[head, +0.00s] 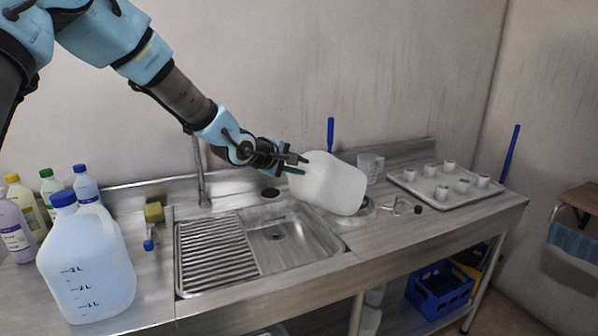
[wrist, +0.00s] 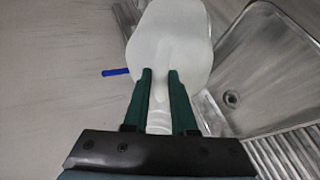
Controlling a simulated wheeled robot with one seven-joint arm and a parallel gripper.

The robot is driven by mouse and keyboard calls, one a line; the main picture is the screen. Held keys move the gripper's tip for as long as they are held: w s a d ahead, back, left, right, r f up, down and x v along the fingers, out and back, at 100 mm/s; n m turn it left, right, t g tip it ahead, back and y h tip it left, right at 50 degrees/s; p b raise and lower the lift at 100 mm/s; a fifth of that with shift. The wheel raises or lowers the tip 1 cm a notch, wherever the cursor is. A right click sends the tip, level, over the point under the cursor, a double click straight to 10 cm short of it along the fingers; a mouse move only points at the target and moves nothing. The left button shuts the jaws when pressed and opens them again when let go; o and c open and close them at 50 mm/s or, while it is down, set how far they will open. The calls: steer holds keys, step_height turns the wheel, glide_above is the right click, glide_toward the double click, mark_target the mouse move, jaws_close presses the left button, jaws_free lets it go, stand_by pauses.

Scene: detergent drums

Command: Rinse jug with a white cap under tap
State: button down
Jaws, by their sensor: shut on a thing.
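A white jug (head: 332,184) is in my gripper (head: 294,164), tilted over to the right, above the right part of the sink (head: 288,236) and the counter beside it. In the wrist view the jug (wrist: 170,40) extends away from my gripper (wrist: 162,82), whose green fingers are shut on its narrow handle or neck part. A pale ribbed piece (wrist: 159,122) shows between the fingers; I cannot tell for sure that it is the white cap. The tap (head: 202,172) stands behind the sink, left of my gripper. No water stream shows.
A large jug with a blue cap (head: 86,262) and several bottles (head: 48,188) stand at the left. A yellow sponge (head: 154,212) is left of the sink. A tray (head: 470,197) with several small cups is at the right. A clear beaker (head: 371,168) stands behind the held jug.

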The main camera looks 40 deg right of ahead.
steer(key=shift+n+h+b, duration=0.3)
steer(key=shift+h+b, duration=0.6)
steer(key=shift+b, duration=0.8)
steer(key=shift+f+h+b, duration=0.15)
steer(key=shift+h+b, duration=0.3)
steer(key=shift+h, duration=0.05)
steer(key=shift+n+g+h+b, duration=0.3)
steer(key=shift+n+h+b, duration=0.3)
steer(key=shift+h+b, duration=0.8)
steer(key=shift+n+h+b, duration=0.4)
steer(key=shift+h+b, duration=0.3)
steer(key=shift+b, duration=0.7)
steer(key=shift+n+t+h+b, duration=0.7)
steer(key=shift+n+h+b, duration=0.5)
steer(key=shift+b, duration=1.55)
steer(key=shift+n+t+h+b, duration=0.75)
steer(key=shift+h+b, duration=0.75)
steer(key=shift+b, duration=1.2)
steer(key=shift+r+n+t+b, duration=0.2)
steer(key=shift+n+t+b, duration=0.05)
steer(key=shift+n+b, duration=0.25)
steer(key=shift+s, duration=0.1)
